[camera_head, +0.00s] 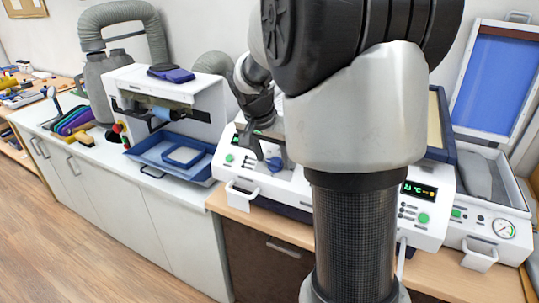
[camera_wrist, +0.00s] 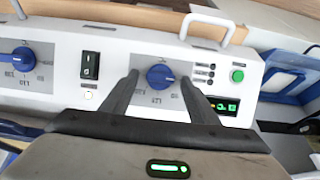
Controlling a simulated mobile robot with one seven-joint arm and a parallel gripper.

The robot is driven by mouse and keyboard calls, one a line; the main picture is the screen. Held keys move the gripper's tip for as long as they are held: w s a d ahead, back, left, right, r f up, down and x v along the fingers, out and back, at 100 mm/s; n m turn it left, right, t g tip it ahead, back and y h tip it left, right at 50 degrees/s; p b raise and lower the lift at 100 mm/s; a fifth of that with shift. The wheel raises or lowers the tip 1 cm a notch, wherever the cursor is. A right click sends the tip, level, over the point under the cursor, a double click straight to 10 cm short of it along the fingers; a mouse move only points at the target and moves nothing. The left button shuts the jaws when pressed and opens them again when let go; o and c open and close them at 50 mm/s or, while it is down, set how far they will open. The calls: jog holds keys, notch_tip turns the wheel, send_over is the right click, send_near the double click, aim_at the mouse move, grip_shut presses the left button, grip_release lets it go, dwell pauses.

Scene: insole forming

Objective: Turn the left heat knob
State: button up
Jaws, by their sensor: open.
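The left heat knob (camera_head: 274,163) is a blue knob on the front panel of the white heating machine (camera_head: 240,190). In the wrist view the same blue knob (camera_wrist: 161,77) sits on a grey dial plate with printed marks. My gripper (camera_wrist: 160,82) is open, with one dark finger on each side of this knob; a small gap shows on both sides. Whether the tips reach past the knob's face I cannot tell. In the head view my gripper (camera_head: 258,150) is at the panel, partly over the knob. A second blue knob (camera_wrist: 22,57) shows at the wrist view's left.
A black switch (camera_wrist: 90,66), a green button (camera_wrist: 237,76) and a display (camera_wrist: 224,106) share the panel. A white handle (camera_wrist: 207,26) juts out nearby. A white machine with a blue tray (camera_head: 170,155) stands left. A gauge machine (camera_head: 503,229) stands right. My arm hides the middle.

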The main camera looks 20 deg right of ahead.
jog(key=c, duration=1)
jog(key=shift+c, duration=0.2)
jog(key=shift+f+b, duration=0.1)
jog(key=shift+b, duration=0.3)
jog(key=m+b, duration=0.1)
jog(key=b, duration=0.1)
jog(key=shift+f+m+t+b, duration=0.2)
jog(key=shift+m+t+b, duration=0.1)
jog(key=shift+m, duration=0.1)
jog(key=m+b, duration=0.2)
jog(key=b, duration=0.1)
jog(key=shift+s+d+t+y, duration=0.1)
jog(key=shift+s+t+y, duration=0.1)
jog(key=shift+t+y, duration=0.15)
jog(key=m+b, duration=0.2)
jog(key=m+t+b, duration=0.1)
jog(key=m+b, duration=0.1)
jog(key=b, duration=0.1)
jog(key=shift+s+r+t, duration=0.15)
jog(key=shift+s+t, duration=0.05)
jog(key=shift+t, duration=0.05)
